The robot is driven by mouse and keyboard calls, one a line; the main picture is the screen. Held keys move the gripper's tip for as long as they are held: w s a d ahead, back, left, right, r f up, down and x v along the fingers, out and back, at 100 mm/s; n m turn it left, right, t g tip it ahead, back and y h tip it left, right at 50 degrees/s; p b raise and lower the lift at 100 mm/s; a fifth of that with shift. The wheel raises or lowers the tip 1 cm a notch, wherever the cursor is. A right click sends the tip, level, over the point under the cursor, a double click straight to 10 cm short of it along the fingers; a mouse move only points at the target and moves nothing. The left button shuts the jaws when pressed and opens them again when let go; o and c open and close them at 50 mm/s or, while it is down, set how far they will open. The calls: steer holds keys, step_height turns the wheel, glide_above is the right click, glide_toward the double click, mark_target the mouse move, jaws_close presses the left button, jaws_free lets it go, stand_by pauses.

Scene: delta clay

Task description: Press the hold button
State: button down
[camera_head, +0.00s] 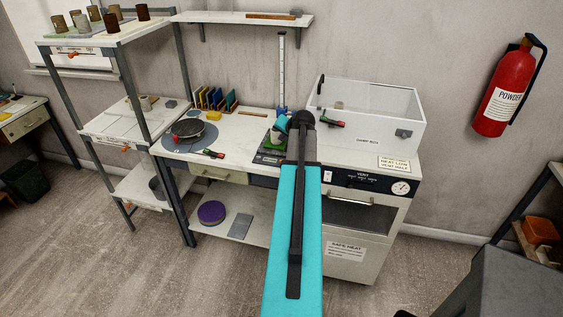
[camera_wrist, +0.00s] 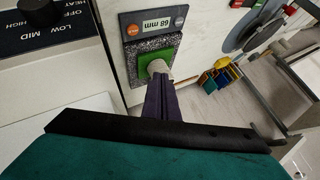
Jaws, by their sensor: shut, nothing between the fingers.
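A dark speckled gauge with a display reading 68 mm (camera_wrist: 156,25) is upper centre in the wrist view. In the head view the gauge (camera_head: 268,157) sits on the bench, partly behind my arm.
A white glass-fronted box (camera_head: 370,112) stands on the bench to the right, above the heater panel (camera_head: 362,181). A tall scale post (camera_head: 282,70) rises behind the gauge.

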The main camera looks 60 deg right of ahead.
steer(key=shift+f, duration=0.1)
steer(key=shift+f+b, duration=1.8)
steer(key=shift+f, duration=1.9)
steer(key=shift+f+b, duration=0.4)
steer(key=shift+f, duration=0.2)
steer(key=shift+f, duration=0.1)
steer(key=shift+f+b, duration=0.35)
steer(key=shift+b, duration=0.1)
steer(key=shift+f+b, duration=0.3)
steer(key=shift+f, duration=0.05)
steer(key=shift+r, duration=0.1)
steer(key=shift+r+p, duration=0.3)
steer(key=shift+r, duration=0.4)
steer(key=shift+r, duration=0.1)
